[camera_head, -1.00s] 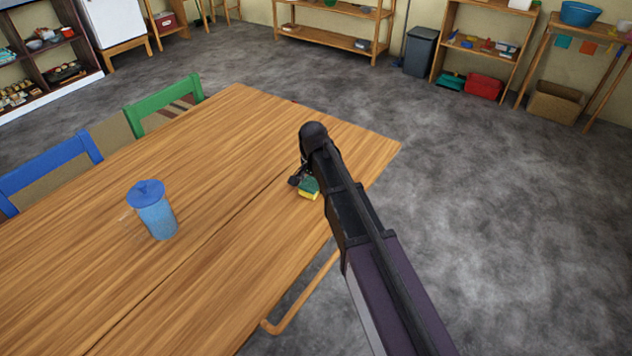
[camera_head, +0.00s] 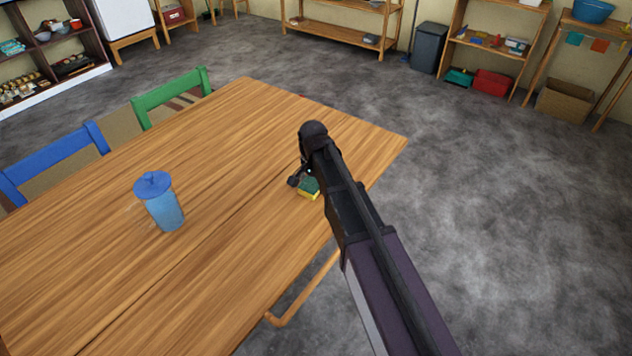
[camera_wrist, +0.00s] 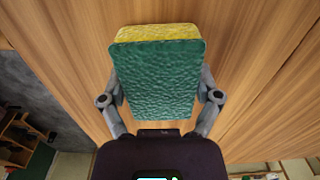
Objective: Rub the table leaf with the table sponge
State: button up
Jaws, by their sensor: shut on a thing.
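The table sponge (camera_wrist: 158,80), green on one face and yellow on the other, is held between the two fingers of my gripper (camera_wrist: 160,98) in the wrist view. In the head view the sponge (camera_head: 308,187) shows at the right part of the wooden table, beside my gripper (camera_head: 297,181), which my arm partly hides. The table leaf (camera_head: 255,240) is the wood-grained strip on the near right side of a dark seam. The sponge is at or just above its surface; I cannot tell if they touch.
A blue lidded pitcher (camera_head: 162,203) stands on the table left of the seam. A green chair (camera_head: 171,92) and a blue chair (camera_head: 54,156) stand along the far left edge. The grey floor right of the table is clear.

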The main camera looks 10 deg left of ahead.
aim_at(302, 200)
jog(key=shift+s+a, duration=0.35)
jog(key=shift+s, duration=0.4)
jog(key=shift+s, duration=0.15)
jog(key=shift+s+a, duration=0.45)
jog(key=shift+s, duration=0.35)
jog(key=shift+s+a, duration=0.4)
jog(key=shift+s, duration=0.4)
jog(key=shift+r, duration=0.1)
jog(key=shift+r+p, duration=2.95)
jog(key=shift+p, duration=0.15)
notch_tip(302, 200, up, 3)
jog(key=p, duration=0.3)
